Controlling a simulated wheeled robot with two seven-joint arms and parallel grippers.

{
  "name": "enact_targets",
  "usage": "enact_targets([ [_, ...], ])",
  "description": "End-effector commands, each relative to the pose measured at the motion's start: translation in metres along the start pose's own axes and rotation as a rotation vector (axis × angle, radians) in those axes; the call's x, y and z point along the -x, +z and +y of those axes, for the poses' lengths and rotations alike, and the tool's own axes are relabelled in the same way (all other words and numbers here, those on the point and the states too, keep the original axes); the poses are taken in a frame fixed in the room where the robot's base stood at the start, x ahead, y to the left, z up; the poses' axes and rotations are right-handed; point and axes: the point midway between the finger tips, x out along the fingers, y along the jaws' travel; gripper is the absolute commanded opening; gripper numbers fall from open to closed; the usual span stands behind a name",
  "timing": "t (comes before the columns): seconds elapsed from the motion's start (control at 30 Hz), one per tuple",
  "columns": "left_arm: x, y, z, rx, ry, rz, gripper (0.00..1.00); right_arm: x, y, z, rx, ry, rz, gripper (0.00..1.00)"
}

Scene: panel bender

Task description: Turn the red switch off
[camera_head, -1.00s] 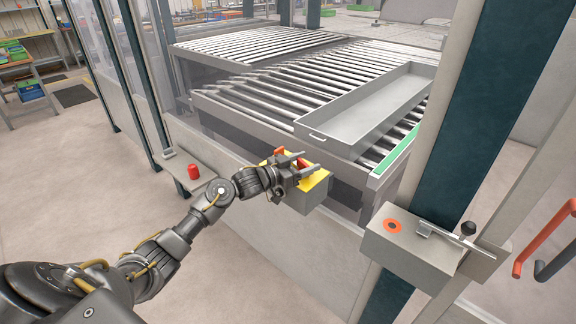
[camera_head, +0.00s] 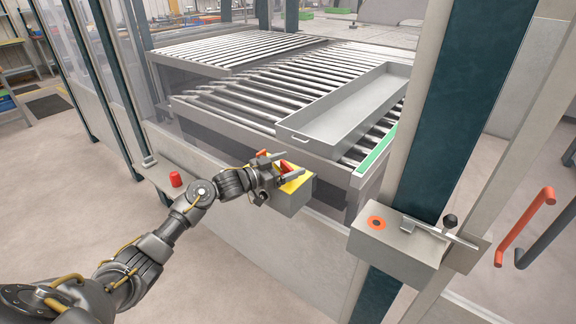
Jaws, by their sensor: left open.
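The red switch (camera_head: 284,168) sits on the yellow top of a grey box (camera_head: 292,199) fixed to the low panel in front of the roller conveyor. My left gripper (camera_head: 281,169) is open at the switch, with its fingers over the box top and partly covering the switch. I cannot tell whether the fingers touch it, nor which way the switch is set. My right gripper is not in view.
A red cylinder (camera_head: 175,179) stands on a small ledge at the left. A grey tray (camera_head: 345,112) lies on the rollers (camera_head: 250,85). A grey box with an orange-ringed button (camera_head: 377,223) and a latch is at the right, near a red handle (camera_head: 525,227).

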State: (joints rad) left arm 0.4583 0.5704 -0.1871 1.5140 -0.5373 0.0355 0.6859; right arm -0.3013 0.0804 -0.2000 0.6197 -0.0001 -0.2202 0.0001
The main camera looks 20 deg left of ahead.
Motion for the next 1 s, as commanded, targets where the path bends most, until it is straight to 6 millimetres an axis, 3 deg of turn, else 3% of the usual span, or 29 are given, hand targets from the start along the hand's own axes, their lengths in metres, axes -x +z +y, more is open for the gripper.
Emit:
enact_targets([
  [0.27, 0.011, 0.003, 0.000, 0.000, -0.001, -0.001, 0.82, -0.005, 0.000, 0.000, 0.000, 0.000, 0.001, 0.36],
  [0.7, 0.091, 0.004, 0.000, -0.002, 0.000, -0.002, 0.82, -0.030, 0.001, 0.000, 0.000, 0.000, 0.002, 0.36],
  [1.0, 0.108, 0.000, 0.000, -0.001, 0.001, 0.000, 0.82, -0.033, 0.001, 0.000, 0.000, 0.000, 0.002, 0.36],
])
